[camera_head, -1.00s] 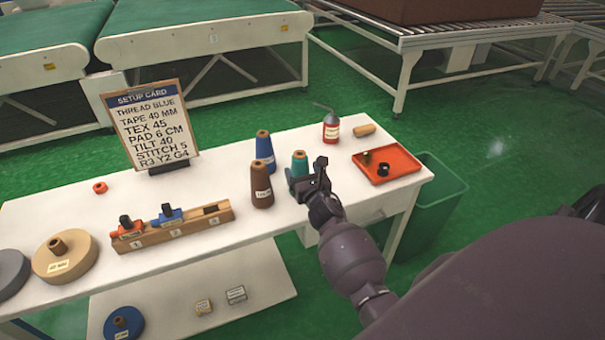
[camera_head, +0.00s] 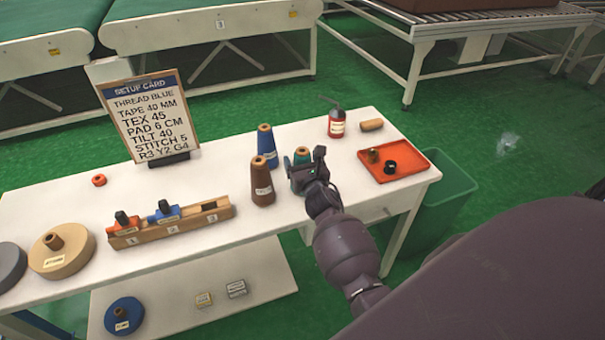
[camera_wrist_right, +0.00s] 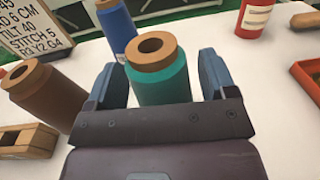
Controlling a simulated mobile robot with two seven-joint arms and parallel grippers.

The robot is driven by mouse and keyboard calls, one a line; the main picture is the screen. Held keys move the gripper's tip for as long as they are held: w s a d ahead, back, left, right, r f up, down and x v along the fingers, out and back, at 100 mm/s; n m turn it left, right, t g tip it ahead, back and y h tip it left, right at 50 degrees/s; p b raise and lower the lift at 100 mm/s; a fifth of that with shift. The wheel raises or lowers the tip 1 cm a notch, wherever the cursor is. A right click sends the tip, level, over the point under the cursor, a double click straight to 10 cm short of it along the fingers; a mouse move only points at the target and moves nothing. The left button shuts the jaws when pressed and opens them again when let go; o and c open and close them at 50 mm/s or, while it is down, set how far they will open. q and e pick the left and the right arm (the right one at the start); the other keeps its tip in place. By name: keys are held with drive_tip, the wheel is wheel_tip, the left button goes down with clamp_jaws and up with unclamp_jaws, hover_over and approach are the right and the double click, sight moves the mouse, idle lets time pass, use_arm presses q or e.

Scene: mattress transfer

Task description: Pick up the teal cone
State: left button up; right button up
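The teal cone (camera_head: 301,156) stands upright on the white table, partly hidden by my right gripper in the head view. In the right wrist view the teal cone (camera_wrist_right: 158,80) with its tan top sits between the two fingers of my right gripper (camera_wrist_right: 165,85). The right gripper (camera_head: 305,168) is open around it, with a small gap showing at the right finger; the left finger lies close to the cone. My left gripper is not in view.
A brown cone (camera_head: 262,182) and a blue cone (camera_head: 267,146) stand just left of the teal one. An orange tray (camera_head: 412,158) with small parts and a red bottle (camera_head: 337,123) are to the right. A wooden rack (camera_head: 172,225) lies left.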

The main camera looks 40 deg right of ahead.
drive_tip(key=c, duration=1.4)
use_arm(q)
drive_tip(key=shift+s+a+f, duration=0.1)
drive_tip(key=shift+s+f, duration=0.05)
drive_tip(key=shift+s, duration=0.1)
use_arm(e)
drive_tip(key=shift+r, duration=0.1)
clamp_jaws()
